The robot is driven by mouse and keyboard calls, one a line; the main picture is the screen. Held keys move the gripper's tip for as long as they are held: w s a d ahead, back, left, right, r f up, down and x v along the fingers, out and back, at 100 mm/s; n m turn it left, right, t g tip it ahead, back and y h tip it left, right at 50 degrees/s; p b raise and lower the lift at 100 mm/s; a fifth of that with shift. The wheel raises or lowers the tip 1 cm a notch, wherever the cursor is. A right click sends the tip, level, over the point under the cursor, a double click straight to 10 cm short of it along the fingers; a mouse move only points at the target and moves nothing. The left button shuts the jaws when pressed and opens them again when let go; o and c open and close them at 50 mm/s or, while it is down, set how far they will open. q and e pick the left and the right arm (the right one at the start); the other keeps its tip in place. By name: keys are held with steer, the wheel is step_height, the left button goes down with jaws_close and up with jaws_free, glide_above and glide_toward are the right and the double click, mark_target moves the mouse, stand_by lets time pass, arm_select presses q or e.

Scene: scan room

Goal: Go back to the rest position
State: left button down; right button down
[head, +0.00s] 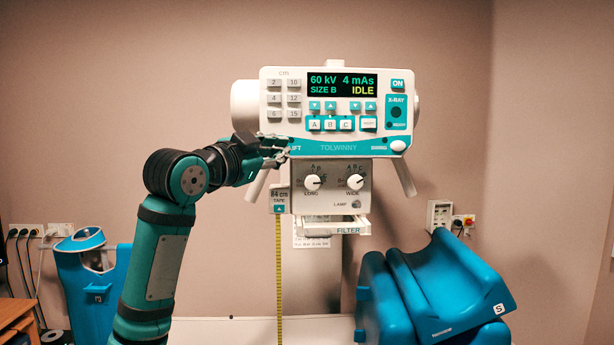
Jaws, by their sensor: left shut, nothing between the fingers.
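My left arm comes up from the lower left, and my left gripper (284,149) is shut and empty. It is at the lower left edge of the X-ray machine's control panel (338,147), over the start of the teal strip. I cannot tell whether it touches the panel. The panel display (342,85) reads 60 kV, 4 mAs, SIZE B and IDLE. My right gripper is not in view.
Below the panel are a box with two knobs (313,182) and a filter tray (347,228). A yellow tape (279,280) hangs down to a pale table (240,330). Blue padded blocks (455,285) stand at right, and a blue holder (92,290) at left.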

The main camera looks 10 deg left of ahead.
arm_select(q)
steer(key=s+d+f+n+g+y, duration=0.1)
steer(key=s+f+n+g+y, duration=0.15)
steer(key=f, duration=1.55)
steer(key=s+f+n+g+y, duration=0.1)
steer(key=f+g, duration=0.2)
steer(key=f, duration=1.5)
steer(key=s+f+n+g+y, duration=0.2)
steer(key=s+f+n+g, duration=0.15)
steer(key=s+f, duration=1.35)
steer(key=s+a+f+n+g+y, duration=0.1)
steer(key=s+f+g, duration=0.2)
steer(key=s+f, duration=0.5)
steer(key=s+a+f+n+g, duration=0.15)
steer(key=s+f, duration=0.35)
steer(key=s, duration=0.7)
step_height(320, 180, down, 28)
steer(key=s+g+b, duration=0.1)
steer(key=g+b, duration=0.1)
steer(key=b, duration=0.3)
steer(key=s+a+f+b, duration=0.1)
steer(key=s+f+b, duration=0.1)
steer(key=s+f, duration=0.6)
steer(key=s+a+f+g+b, duration=0.1)
steer(key=s+a+f+b, duration=0.1)
steer(key=s+f, duration=0.7)
step_height(320, 180, down, 5)
steer(key=shift+s+r, duration=0.15)
steer(key=shift+r, duration=0.05)
